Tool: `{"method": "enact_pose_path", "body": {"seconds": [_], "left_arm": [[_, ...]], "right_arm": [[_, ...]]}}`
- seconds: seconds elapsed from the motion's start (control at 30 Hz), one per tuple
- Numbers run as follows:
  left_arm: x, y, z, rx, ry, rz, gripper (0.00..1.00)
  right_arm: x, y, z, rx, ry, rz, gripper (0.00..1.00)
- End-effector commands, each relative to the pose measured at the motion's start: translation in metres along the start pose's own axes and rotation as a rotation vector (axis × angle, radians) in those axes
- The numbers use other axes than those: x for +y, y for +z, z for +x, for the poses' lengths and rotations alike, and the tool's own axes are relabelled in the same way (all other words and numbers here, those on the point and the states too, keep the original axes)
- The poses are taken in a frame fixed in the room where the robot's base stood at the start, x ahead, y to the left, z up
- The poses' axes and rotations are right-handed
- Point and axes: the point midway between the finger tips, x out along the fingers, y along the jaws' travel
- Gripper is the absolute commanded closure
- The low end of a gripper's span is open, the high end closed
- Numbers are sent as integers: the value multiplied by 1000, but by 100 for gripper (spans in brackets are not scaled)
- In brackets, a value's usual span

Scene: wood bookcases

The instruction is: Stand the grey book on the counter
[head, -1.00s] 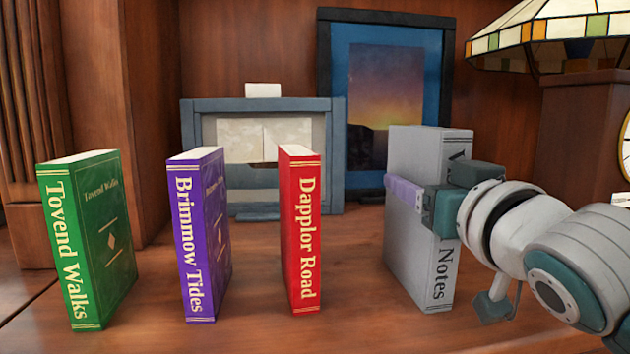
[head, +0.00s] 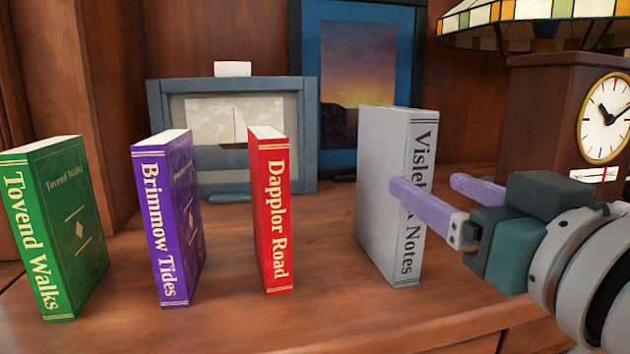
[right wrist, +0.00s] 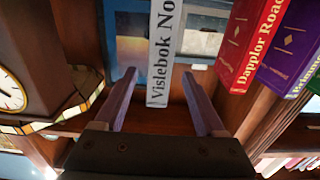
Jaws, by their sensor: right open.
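The grey book (head: 378,190), its spine lettered "Vislebok Notes", stands upright on the wooden counter (head: 330,262), to the right of the red book. In the right wrist view its spine (right wrist: 160,50) shows beyond and between my spread fingers. My right gripper (head: 435,185) is open, with its purple fingers pointing at the book from the right. In the head view one finger overlaps the book's spine in the picture; I see no grip on it. My left gripper is not in view.
A red book (head: 271,210), a purple book (head: 168,220) and a green book (head: 58,230) stand upright in a row to the left. Behind are a grey-blue frame (head: 155,100) and a sunset picture (head: 358,75). A clock (head: 545,110) and stained-glass lamp (head: 530,18) are at right.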

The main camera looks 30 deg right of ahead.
Motion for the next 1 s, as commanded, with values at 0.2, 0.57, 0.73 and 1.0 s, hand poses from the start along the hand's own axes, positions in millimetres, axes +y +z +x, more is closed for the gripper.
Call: {"method": "enact_pose_path", "body": {"seconds": [0.2,0.57,0.73,1.0], "left_arm": [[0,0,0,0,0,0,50],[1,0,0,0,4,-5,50],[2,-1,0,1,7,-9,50],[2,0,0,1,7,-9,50]], "right_arm": [[0,9,-14,-44,4,-3,28],[-24,152,-96,-837,-138,-145,28],[-33,186,-158,-1143,-278,-248,28],[-34,194,-180,-1239,-329,-285,28]]}}
